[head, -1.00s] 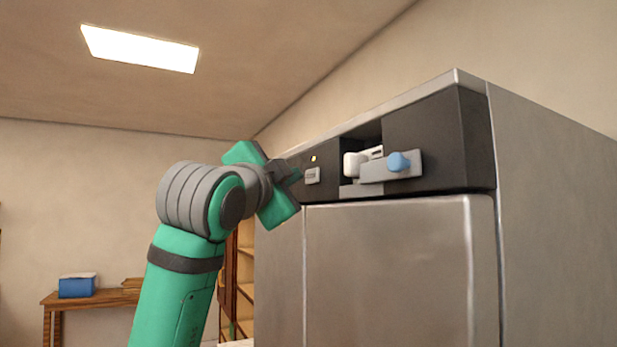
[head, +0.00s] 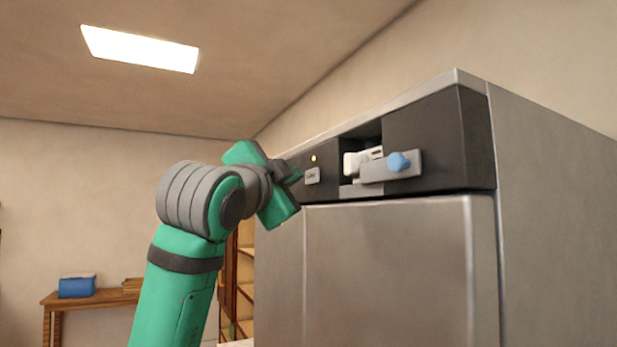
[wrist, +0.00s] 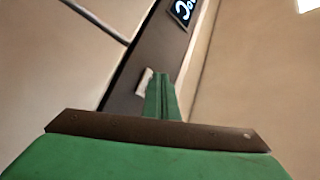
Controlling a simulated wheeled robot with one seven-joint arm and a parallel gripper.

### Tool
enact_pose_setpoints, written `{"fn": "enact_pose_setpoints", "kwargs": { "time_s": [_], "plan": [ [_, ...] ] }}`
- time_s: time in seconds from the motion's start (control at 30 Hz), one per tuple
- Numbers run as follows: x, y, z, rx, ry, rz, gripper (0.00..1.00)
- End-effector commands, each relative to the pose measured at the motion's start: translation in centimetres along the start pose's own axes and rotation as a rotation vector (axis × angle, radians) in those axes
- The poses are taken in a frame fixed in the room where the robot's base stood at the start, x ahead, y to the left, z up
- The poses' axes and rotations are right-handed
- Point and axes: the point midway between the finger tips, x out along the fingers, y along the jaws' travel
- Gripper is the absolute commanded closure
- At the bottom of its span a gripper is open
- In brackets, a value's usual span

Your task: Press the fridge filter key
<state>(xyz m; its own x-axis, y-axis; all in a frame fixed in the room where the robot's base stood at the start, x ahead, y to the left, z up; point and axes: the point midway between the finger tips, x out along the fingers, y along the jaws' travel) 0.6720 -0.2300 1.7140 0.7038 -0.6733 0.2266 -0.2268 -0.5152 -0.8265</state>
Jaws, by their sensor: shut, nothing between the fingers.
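A small light-grey key (head: 312,176) sits on the black front panel at the top of the steel appliance. A small yellow light (head: 313,158) shows just above it. I cannot read the key's label. My gripper (head: 296,174) is close to the panel, just left of the key in the head view. In the wrist view the closed green fingers (wrist: 161,80) point at the dark panel, and the pale key (wrist: 144,82) shows just left of their tips. My gripper is shut and empty. I cannot tell whether the fingertips touch the panel.
Right of the key, a recess holds a white part (head: 354,163), and a grey bar with a blue knob (head: 399,162) juts out. The steel door (head: 390,270) lies below. A lit display (wrist: 183,10) shows in the wrist view. A wooden table with a blue box (head: 77,287) stands far left.

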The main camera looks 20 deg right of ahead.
Motion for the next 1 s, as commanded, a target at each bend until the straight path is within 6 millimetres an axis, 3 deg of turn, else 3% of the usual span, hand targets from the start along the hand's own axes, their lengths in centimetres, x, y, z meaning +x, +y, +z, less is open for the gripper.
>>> {"fn": "enact_pose_setpoints", "kwargs": {
  "time_s": [1.0],
  "plan": [
    [0.70, 0.49, -0.51, 0.000, 0.000, 0.000, 1.00]
  ]
}}
